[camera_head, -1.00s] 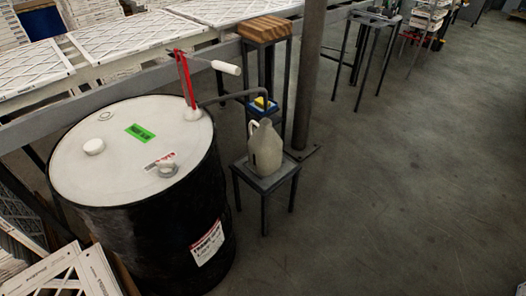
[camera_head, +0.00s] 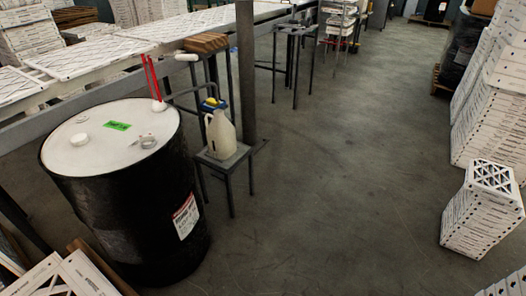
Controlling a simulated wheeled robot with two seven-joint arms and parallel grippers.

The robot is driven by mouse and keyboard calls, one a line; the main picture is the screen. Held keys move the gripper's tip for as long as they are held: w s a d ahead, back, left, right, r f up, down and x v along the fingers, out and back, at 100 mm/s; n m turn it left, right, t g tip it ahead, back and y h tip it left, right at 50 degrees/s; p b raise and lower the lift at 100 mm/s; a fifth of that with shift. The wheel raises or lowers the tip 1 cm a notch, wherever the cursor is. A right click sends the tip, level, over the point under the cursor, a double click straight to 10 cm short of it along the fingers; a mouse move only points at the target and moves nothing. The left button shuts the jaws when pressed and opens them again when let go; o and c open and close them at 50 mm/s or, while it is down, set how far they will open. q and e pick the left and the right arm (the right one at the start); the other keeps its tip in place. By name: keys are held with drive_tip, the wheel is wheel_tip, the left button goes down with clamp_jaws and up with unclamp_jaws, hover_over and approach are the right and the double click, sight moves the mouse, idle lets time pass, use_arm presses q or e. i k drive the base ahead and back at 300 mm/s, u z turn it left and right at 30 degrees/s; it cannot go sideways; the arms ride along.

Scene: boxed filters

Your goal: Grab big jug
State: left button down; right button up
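A big off-white jug (camera_head: 221,135) with a side handle stands upright on a small dark metal stool (camera_head: 229,160), just right of a large black drum. The drum's pump spout reaches over toward the jug. Neither of my grippers is in view.
The black drum (camera_head: 130,215) with a white lid and red pump handle (camera_head: 153,77) stands left of the stool. A grey post (camera_head: 246,75) rises behind the jug. Boxed filters (camera_head: 480,212) stand at the right. The floor (camera_head: 335,190) between is clear.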

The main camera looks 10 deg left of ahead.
sight(221, 136)
drive_tip(key=z, duration=0.4)
drive_tip(key=i, duration=0.75)
drive_tip(key=u, duration=0.35)
drive_tip(key=i, duration=1.75)
drive_tip(key=u, duration=1.75)
drive_tip(key=i, duration=0.75)
drive_tip(key=u, duration=0.65)
